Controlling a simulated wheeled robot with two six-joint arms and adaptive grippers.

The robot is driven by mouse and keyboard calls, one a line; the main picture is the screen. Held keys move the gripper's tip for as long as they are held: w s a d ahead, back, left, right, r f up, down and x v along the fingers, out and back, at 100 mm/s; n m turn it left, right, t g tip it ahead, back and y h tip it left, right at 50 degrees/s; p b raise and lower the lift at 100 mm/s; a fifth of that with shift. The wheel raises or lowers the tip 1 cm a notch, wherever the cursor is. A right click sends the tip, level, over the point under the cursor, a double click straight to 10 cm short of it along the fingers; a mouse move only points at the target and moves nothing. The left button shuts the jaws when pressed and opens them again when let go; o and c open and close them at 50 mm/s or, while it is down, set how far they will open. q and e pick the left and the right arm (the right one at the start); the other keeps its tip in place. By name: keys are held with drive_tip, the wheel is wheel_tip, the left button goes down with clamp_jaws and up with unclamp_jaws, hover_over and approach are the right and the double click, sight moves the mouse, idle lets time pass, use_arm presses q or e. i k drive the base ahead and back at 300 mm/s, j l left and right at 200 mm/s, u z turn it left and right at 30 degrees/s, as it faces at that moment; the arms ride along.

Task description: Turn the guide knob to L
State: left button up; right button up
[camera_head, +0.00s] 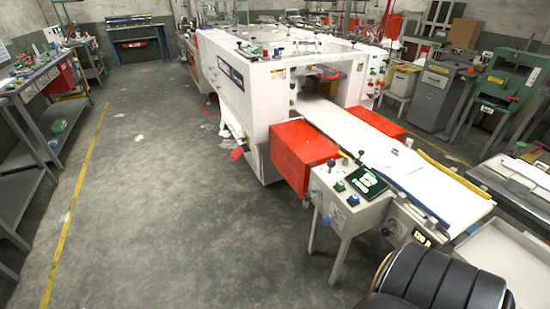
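A long white machine (245,85) runs away from me in the middle of the room. A grey control box (345,208) stands at its near end, beside the white feed bed (370,140). I cannot tell which is the guide knob, and no L mark or pointer is readable. Neither gripper is in view.
A small dark panel with green marks (366,181) lies on the box top. Red covers (303,152) flank the bed. Grey shelving (40,100) lines the left wall, and a green machine (508,78) stands right. The floor (170,200) left of the machine is mostly clear.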

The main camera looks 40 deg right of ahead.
sight(308, 198)
drive_tip(key=i, duration=2.55)
drive_tip(key=z, duration=2.5)
